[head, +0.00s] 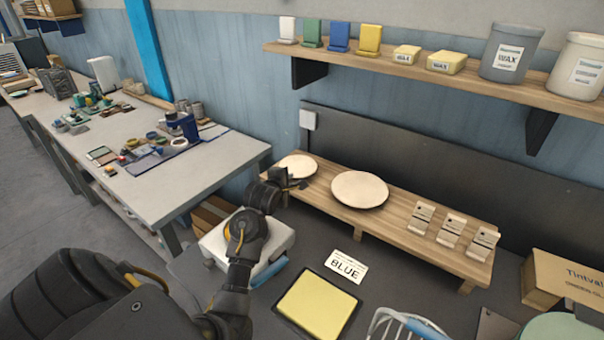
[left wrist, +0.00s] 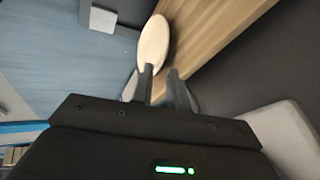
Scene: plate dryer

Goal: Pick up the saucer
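The saucer, a small pale round plate (head: 298,165), lies at the left end of a low wooden shelf. A larger pale plate (head: 360,189) lies on the shelf to its right. My left gripper (head: 293,182) is at the saucer's near edge and covers a little of it. In the left wrist view a pale disc (left wrist: 154,43), which looks like the saucer, is just beyond the fingertips (left wrist: 160,73). The two fingers are apart with a gap between them. Whether one touches the rim I cannot tell. My right gripper is not in view.
The low wooden shelf (head: 415,245) also holds several small blocks at its right. A yellow pad (head: 318,304), a BLUE card (head: 345,267) and a white wire rack (head: 400,325) are in front. A wall shelf (head: 400,72) with wax tins hangs above.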

